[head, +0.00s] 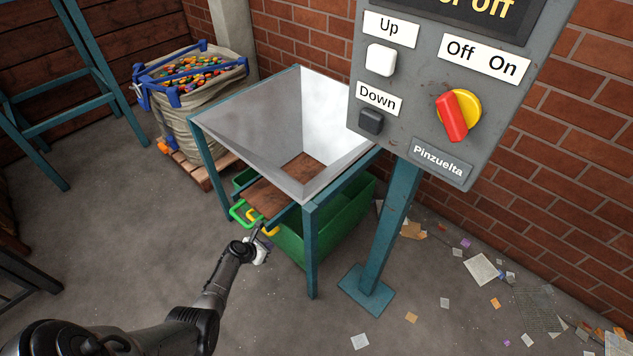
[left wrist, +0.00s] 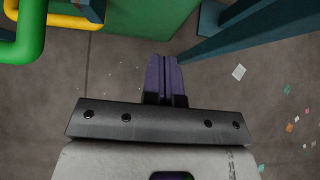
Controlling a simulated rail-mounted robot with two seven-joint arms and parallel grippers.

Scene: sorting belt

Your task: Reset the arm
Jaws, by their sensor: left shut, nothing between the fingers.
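My left arm reaches in from the lower left in the head view. My left gripper (head: 267,232) is in front of the hopper stand, close to the green and yellow handles. In the left wrist view the purple fingers of my left gripper (left wrist: 162,75) are together with nothing between them, above the bare floor. The green handle (left wrist: 30,35) and yellow handle (left wrist: 70,18) are at the upper left there, apart from the fingers. My right gripper is in neither view.
A metal hopper (head: 240,125) stands on teal legs (head: 311,255) over a green bin (head: 345,215). A control panel (head: 420,100) stands on a teal post (head: 388,235) at right. A filled sack (head: 205,105) stands behind.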

